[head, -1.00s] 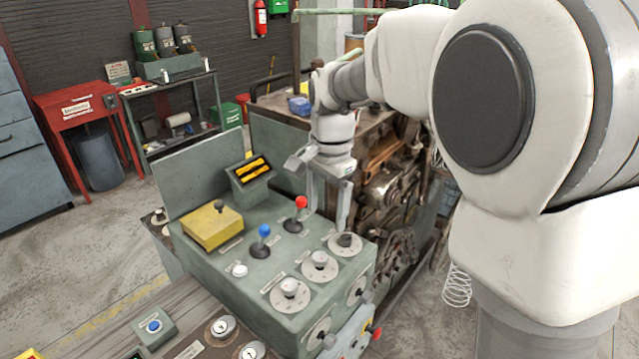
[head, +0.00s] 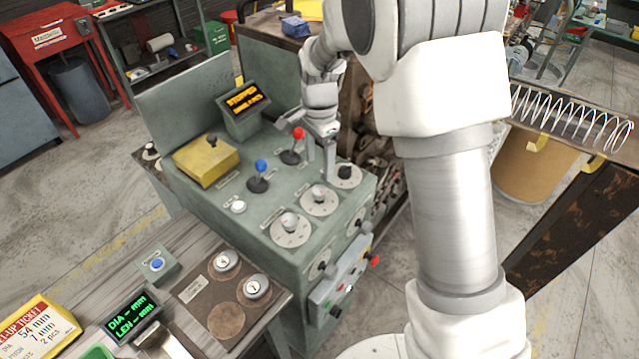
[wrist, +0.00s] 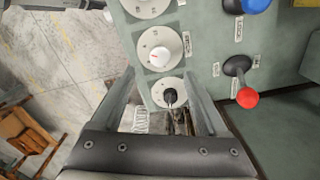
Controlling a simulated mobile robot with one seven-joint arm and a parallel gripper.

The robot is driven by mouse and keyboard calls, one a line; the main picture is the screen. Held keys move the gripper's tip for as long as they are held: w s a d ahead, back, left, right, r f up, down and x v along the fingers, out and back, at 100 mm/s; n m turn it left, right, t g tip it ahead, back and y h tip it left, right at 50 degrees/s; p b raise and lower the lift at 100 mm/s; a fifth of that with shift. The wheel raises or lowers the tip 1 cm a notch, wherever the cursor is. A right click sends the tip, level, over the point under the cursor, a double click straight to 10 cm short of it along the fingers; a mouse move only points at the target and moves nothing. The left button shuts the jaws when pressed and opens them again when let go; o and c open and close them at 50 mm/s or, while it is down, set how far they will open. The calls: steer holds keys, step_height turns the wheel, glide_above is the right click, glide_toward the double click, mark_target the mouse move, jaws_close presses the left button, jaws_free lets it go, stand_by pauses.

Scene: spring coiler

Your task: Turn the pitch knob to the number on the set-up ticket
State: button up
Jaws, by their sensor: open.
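Three round dials with knobs sit on the green console top: a front one (head: 290,222), a middle one (head: 319,194) and a back one with a dark knob (head: 345,172). I cannot read which is labelled pitch. My gripper (head: 328,170) is open, pointing down over the back dial. In the wrist view, the dark knob (wrist: 169,97) shows between the fingers (wrist: 160,82), and the middle knob (wrist: 159,56) lies just beyond them. I cannot tell whether the fingers touch the dark knob. The set-up ticket (head: 38,328) reads 54 mm, 7 mm and 2 pcs; its left edge is cut off.
A red-topped lever (head: 296,140) and a blue-topped lever (head: 260,172) stand left of the dials. A yellow box (head: 206,162) and an amber display (head: 243,102) are further left. A green readout (head: 132,314) and gauges (head: 225,260) sit on the bench in front.

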mark_target(320, 190)
step_height(320, 190, down, 9)
steer(key=shift+r+p, duration=0.2)
steer(key=shift+p, duration=0.25)
jaws_close()
